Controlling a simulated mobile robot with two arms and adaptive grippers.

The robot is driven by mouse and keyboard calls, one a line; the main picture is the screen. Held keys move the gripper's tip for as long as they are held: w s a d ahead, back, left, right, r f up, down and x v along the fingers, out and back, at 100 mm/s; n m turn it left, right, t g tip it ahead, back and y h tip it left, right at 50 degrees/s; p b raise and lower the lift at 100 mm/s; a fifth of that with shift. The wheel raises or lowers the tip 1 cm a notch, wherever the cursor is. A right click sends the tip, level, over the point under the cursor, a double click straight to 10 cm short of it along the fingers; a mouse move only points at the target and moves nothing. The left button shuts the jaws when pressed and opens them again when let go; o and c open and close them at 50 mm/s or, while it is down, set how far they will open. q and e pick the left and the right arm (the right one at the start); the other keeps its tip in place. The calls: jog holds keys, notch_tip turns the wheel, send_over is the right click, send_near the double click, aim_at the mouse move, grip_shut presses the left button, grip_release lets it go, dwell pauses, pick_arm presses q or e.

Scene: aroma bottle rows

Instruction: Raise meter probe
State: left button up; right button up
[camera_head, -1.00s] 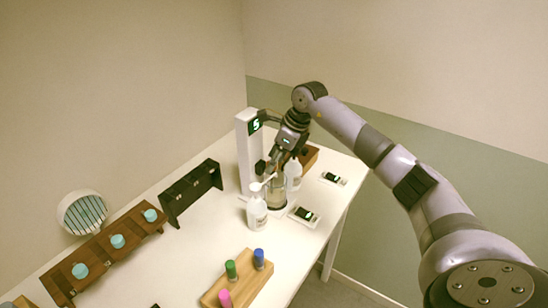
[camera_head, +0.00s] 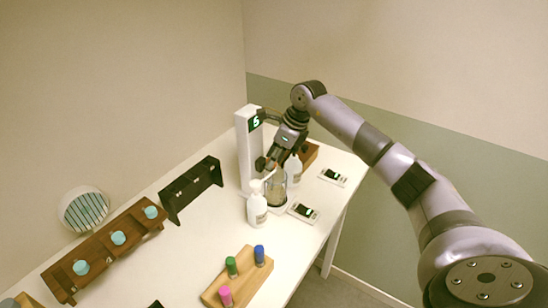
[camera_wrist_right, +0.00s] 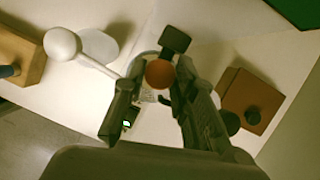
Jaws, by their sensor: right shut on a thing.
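A white meter tower (camera_head: 250,150) with a green-lit digit stands at the back of the table. A clear glass vessel (camera_head: 276,190) stands at its foot. My right gripper (camera_head: 271,168) is above this vessel, close beside the tower, pointing down. In the right wrist view, the probe's orange-brown round top (camera_wrist_right: 159,74) shows at the tips of my right gripper (camera_wrist_right: 155,98), which is shut on it. The probe's lower part is mostly hidden by the fingers. My left gripper is out of view.
Small display devices (camera_head: 303,211) (camera_head: 332,177) lie at the right edge. A dark rack (camera_head: 190,188) and wooden holders (camera_head: 240,280) stand left and in front. The table's middle is clear.

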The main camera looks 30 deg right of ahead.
grip_shut()
notch_tip(320, 180, up, 11)
jog(key=p, duration=0.4)
jog(key=shift+w+r, duration=0.1)
jog(key=o, duration=0.6)
grip_release()
jog(key=o, duration=0.3)
jog(key=shift+o, duration=0.8)
